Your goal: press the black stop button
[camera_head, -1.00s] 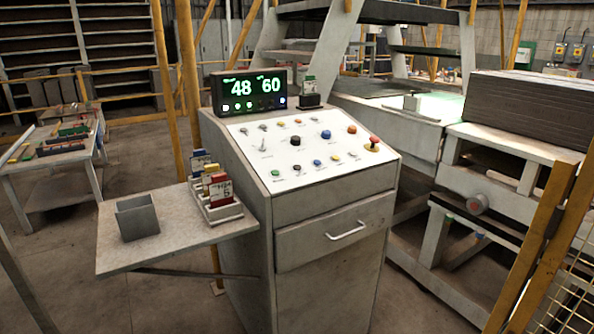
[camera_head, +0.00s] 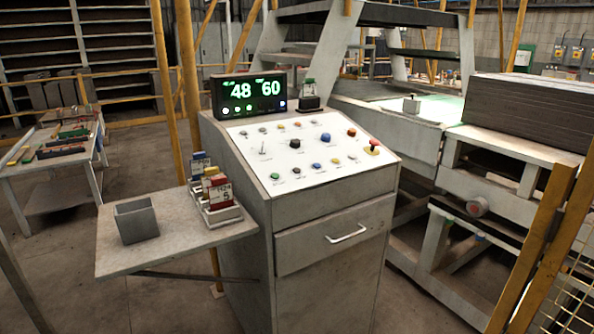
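A black round button (camera_head: 295,144) sits near the middle of the white sloped panel (camera_head: 245,136) on top of the grey console (camera_head: 330,207). It is larger than most of the controls around it. A smaller dark button (camera_head: 296,168) sits below it on the same panel. A blue button (camera_head: 326,137) is to the right of the black button, and a red button (camera_head: 351,132) is farther right. Nothing covers the black button. Neither of my grippers is in view.
A side shelf (camera_head: 180,250) on the console's left holds a grey open box (camera_head: 137,221) and a card rack (camera_head: 218,214). A lit display (camera_head: 250,94) stands behind the panel. Yellow posts (camera_head: 189,80) rise behind it. The space above the panel is clear.

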